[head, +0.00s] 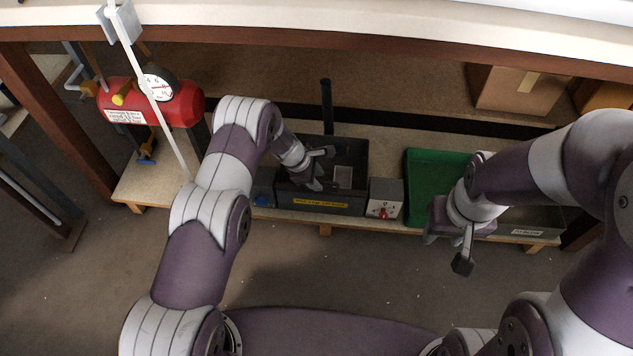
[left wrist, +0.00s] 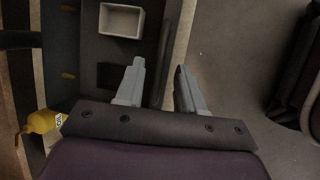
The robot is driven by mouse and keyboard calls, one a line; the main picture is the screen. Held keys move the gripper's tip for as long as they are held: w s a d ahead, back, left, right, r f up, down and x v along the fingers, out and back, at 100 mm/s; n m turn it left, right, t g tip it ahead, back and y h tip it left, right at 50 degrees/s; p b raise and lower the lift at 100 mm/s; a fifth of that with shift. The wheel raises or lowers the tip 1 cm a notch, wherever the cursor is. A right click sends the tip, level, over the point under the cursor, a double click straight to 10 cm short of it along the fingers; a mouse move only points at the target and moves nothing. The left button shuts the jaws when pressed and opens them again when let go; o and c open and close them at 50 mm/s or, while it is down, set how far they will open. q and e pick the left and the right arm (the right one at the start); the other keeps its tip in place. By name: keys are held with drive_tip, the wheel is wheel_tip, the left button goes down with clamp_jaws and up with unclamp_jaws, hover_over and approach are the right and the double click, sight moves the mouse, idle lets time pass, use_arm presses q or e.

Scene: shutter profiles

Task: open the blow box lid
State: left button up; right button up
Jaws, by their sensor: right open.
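The blow box (head: 352,207) is a dark box with a yellow label on its front, on the low shelf in the middle of the head view. A small pale tray (head: 343,177) shows within its outline, and also in the left wrist view (left wrist: 122,20). I cannot tell the lid apart from the box. My left gripper (head: 322,168) is over the box. In the left wrist view its fingers (left wrist: 160,68) are apart, with a dark narrow edge (left wrist: 162,55) showing between them; contact is unclear. My right gripper (head: 447,250) is open and empty, in front of the green bin.
A grey switch box (head: 386,199) with a red knob stands right of the blow box. A green bin (head: 427,170) is further right. A red tank (head: 178,108) with a gauge is at left. A dark upright pole (head: 326,105) rises behind the box. The shelf above overhangs.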

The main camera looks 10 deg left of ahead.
use_arm(q)
drive_tip(key=shift+d+f, duration=0.1)
drive_tip(key=shift+f, duration=0.15)
clamp_jaws()
drive_tip(key=shift+w+r+p, duration=0.25)
drive_tip(key=shift+r+p, duration=0.15)
drive_tip(key=shift+r, duration=0.25)
drive_tip(key=w+r, duration=0.8)
drive_tip(key=r, duration=0.3)
